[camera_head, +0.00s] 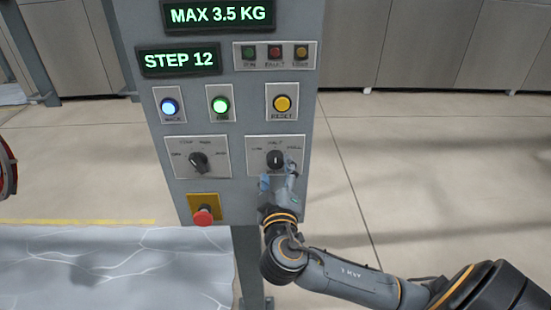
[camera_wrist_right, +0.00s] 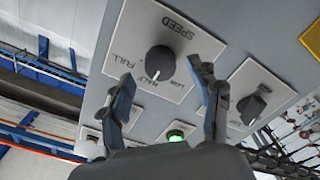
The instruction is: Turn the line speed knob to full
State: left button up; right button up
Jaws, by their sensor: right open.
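The line speed knob (camera_head: 275,159) is a dark round knob on a light plate at the lower right of the grey control panel (camera_head: 240,110). In the right wrist view the knob (camera_wrist_right: 160,60) sits under the word SPEED, with LOW, HALF and FULL around it. Its white mark appears to point at HALF. My right gripper (camera_head: 278,182) is just below the knob in the head view. In the wrist view its two fingers (camera_wrist_right: 162,80) are spread apart with the knob near the gap between the tips; contact cannot be told. My left gripper is not seen.
A second selector knob (camera_head: 199,162) is left of the speed knob. A red emergency button (camera_head: 203,216) is below it. Lit blue (camera_head: 169,107), green (camera_head: 220,105) and yellow (camera_head: 282,103) buttons are above. A red and dark object (camera_head: 6,168) shows at the left edge.

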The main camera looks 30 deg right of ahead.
aim_at(276, 164)
jog(key=shift+p+x, duration=0.35)
jog(key=shift+x, duration=1.15)
jog(key=shift+f, duration=0.1)
jog(key=shift+c, duration=0.4)
